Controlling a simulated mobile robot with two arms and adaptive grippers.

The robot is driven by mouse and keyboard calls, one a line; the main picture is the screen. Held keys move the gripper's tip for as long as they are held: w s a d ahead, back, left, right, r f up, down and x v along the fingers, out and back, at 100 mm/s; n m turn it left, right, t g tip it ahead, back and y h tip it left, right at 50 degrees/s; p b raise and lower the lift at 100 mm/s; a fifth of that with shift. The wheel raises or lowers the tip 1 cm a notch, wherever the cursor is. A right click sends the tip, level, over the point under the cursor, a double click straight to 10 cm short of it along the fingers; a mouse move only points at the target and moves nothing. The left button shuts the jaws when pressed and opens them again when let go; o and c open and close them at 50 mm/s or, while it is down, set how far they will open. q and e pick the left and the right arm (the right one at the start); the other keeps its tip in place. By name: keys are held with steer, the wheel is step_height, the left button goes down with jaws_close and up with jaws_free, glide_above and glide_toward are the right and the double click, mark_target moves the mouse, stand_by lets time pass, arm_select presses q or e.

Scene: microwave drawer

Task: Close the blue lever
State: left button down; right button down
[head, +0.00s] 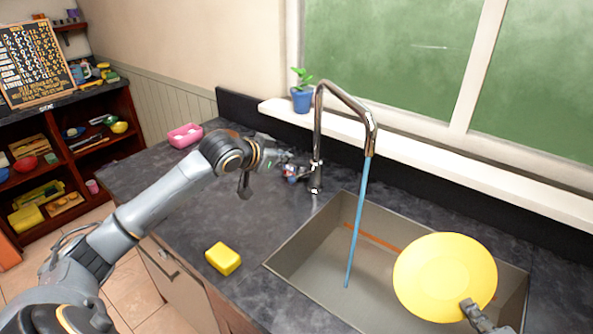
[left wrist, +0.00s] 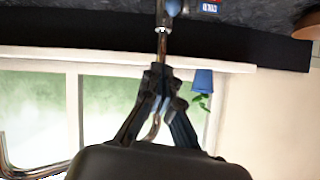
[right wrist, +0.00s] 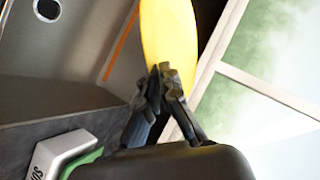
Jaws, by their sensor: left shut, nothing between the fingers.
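The chrome faucet (head: 318,130) stands behind the sink, and a blue stream of water (head: 358,220) runs from its spout. A small blue and red part, apparently the blue lever (head: 291,171), shows at the faucet's left side, partly hidden by my left gripper (head: 284,158). In the left wrist view my left gripper (left wrist: 158,75) is shut and empty, with a chrome rod (left wrist: 162,42) directly beyond its tips; contact cannot be told. My right gripper (head: 468,303) is shut on the rim of a yellow plate (head: 445,270), which also shows in the right wrist view (right wrist: 168,35).
The sink (head: 315,255) lies below the spout. A yellow sponge (head: 223,258) and a pink container (head: 185,135) lie on the dark counter (head: 150,180). A blue plant pot (head: 302,98) stands on the windowsill. Counter room is free left of the sink.

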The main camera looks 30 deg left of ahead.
arm_select(q)
steer(key=p, duration=0.2)
glide_above(291, 180)
steer(key=w+d, duration=0.1)
steer(key=w, duration=0.2)
step_height(291, 180, down, 4)
steer(key=f, duration=0.1)
steer(key=f+p, duration=0.1)
steer(key=f, duration=0.1)
steer(key=a+f, duration=0.1)
steer(key=shift+s+f+p, duration=0.2)
steer(key=shift+s+p, duration=0.1)
steer(key=shift+p, duration=0.05)
steer(key=shift+w+d, duration=0.1)
steer(key=shift+s+f+t+b, duration=0.2)
steer(key=shift+f+t+b, duration=0.1)
steer(key=shift+f+b, duration=0.25)
steer(key=shift+s+f+t+b, duration=0.2)
steer(key=shift+f+t+b, duration=0.15)
steer(key=shift+b, duration=0.35)
steer(key=shift+s+f, duration=0.1)
steer(key=shift+f, duration=0.1)
